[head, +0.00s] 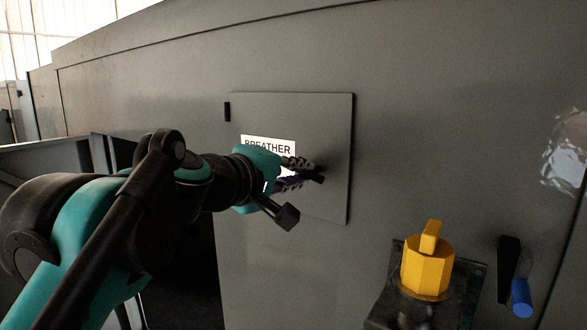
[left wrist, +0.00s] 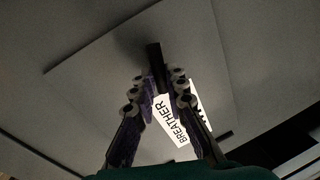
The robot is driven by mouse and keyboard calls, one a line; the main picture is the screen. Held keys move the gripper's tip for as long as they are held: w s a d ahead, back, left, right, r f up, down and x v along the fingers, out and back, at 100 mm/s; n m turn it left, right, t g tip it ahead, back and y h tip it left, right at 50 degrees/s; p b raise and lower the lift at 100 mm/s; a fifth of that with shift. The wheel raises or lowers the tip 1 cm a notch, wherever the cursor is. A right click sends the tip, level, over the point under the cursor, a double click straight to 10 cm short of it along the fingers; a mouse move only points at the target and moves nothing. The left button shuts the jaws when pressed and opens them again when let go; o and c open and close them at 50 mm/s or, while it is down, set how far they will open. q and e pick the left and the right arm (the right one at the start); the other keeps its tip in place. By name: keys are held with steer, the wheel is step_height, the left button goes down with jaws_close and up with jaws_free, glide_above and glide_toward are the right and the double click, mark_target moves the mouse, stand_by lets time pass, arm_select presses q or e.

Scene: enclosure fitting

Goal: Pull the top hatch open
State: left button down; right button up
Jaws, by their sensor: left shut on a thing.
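The top hatch (head: 325,118) is a square grey panel with a white BREATHER label (head: 268,146) on the grey enclosure wall. It lies flat or nearly flat against the wall; I cannot tell whether there is a gap. My left gripper (head: 304,171) is in front of the hatch's right half, shut on its small dark handle (head: 318,179). In the left wrist view the two fingers (left wrist: 157,82) sit on either side of the dark handle (left wrist: 154,55), with the label behind them. The gripper partly covers the label. My right gripper is not in view.
A dark hinge (head: 227,111) shows at the hatch's left edge. Below right are a yellow knob (head: 427,267) on a dark bracket and a blue-tipped dark lever (head: 521,298). A shiny patch (head: 565,152) is at far right.

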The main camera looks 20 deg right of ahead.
arm_select(q)
steer(key=shift+n, duration=0.8)
steer(key=shift+g, duration=0.3)
